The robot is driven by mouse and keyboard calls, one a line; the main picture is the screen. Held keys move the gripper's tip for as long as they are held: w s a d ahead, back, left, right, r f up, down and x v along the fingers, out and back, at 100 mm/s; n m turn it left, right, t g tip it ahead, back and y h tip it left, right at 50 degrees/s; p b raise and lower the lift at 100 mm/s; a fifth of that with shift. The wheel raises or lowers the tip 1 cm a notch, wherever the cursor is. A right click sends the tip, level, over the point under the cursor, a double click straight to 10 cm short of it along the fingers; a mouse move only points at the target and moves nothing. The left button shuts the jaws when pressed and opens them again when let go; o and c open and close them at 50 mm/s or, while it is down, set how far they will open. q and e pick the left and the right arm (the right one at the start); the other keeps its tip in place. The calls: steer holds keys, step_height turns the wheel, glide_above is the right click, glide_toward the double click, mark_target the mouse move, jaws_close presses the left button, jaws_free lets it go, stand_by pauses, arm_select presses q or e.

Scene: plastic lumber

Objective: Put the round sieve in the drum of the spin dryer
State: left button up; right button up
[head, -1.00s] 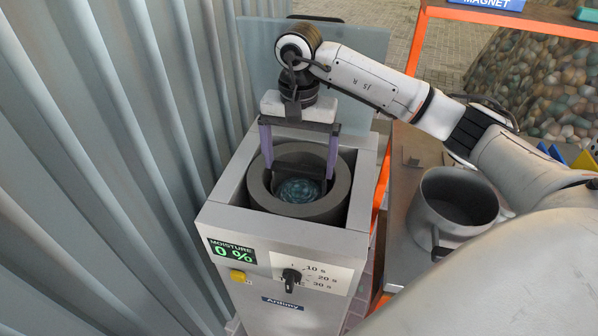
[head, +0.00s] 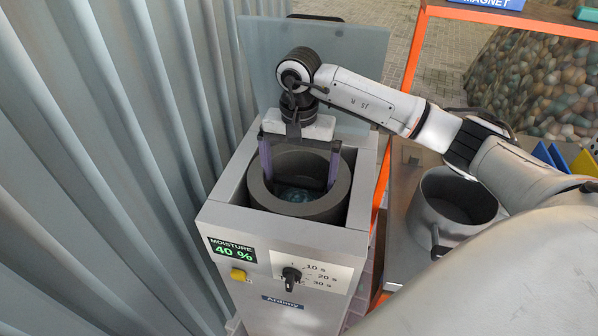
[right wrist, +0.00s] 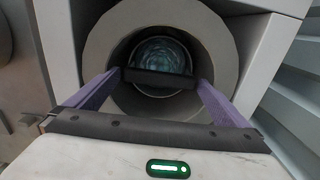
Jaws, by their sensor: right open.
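The round sieve (head: 296,197) sits low inside the dark grey drum (head: 325,208) of the spin dryer (head: 240,212). Bluish flakes show inside it, and its rim is mostly in shadow. In the right wrist view the sieve (right wrist: 160,56) shows down in the drum (right wrist: 100,45), with a dark bar-like handle (right wrist: 160,82) across it. My right gripper (head: 299,186) is open, its two purple fingers reaching down into the drum mouth on either side of the handle. The fingertips look apart from the handle ends, though contact is hard to tell. My left gripper is out of view.
The translucent lid (head: 345,55) stands open behind. A grey metal pot (head: 432,215) is on the bench at right. A corrugated wall (head: 90,150) closes the left.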

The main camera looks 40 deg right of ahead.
step_height(320, 180, up, 12)
steer(key=shift+r+b, duration=0.15)
steer(key=shift+b, duration=0.25)
